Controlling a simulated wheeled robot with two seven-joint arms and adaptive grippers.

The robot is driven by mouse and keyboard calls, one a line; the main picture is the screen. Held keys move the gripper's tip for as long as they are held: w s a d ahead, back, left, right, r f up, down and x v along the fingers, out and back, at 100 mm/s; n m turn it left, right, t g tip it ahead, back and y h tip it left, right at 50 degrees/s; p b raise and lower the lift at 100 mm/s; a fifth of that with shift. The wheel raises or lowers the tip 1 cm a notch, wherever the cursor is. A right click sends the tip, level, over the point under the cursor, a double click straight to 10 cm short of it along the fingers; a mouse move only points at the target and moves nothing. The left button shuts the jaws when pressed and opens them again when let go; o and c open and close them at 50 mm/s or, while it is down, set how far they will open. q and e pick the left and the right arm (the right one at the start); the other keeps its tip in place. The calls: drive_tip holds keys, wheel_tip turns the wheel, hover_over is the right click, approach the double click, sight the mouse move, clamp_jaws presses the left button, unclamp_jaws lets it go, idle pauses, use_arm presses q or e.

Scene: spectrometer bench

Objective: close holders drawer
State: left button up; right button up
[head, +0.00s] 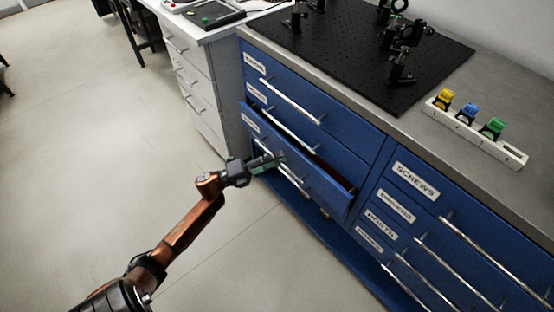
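The blue cabinet (345,122) has a left drawer column with small, unreadable labels. The third drawer down (325,190) stands partly pulled out, with its dark interior showing along its top edge. I cannot read whether its label says holders. My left gripper (272,162) is in front of this drawer's face, beside its silver handle (290,173), which it partly covers. Whether the fingers touch the drawer, and whether they are open or shut, is not clear. My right gripper is not in view.
The drawers above (300,95) and the right column, topped by a drawer labelled SCREWS (415,180), look shut. A black breadboard (350,45) with optic mounts and a white rack (475,133) with coloured pieces stand on the grey top. Open floor (90,150) lies left.

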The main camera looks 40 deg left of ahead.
use_arm(q)
clamp_jaws()
idle(0.3)
drive_tip(key=shift+a, duration=0.1)
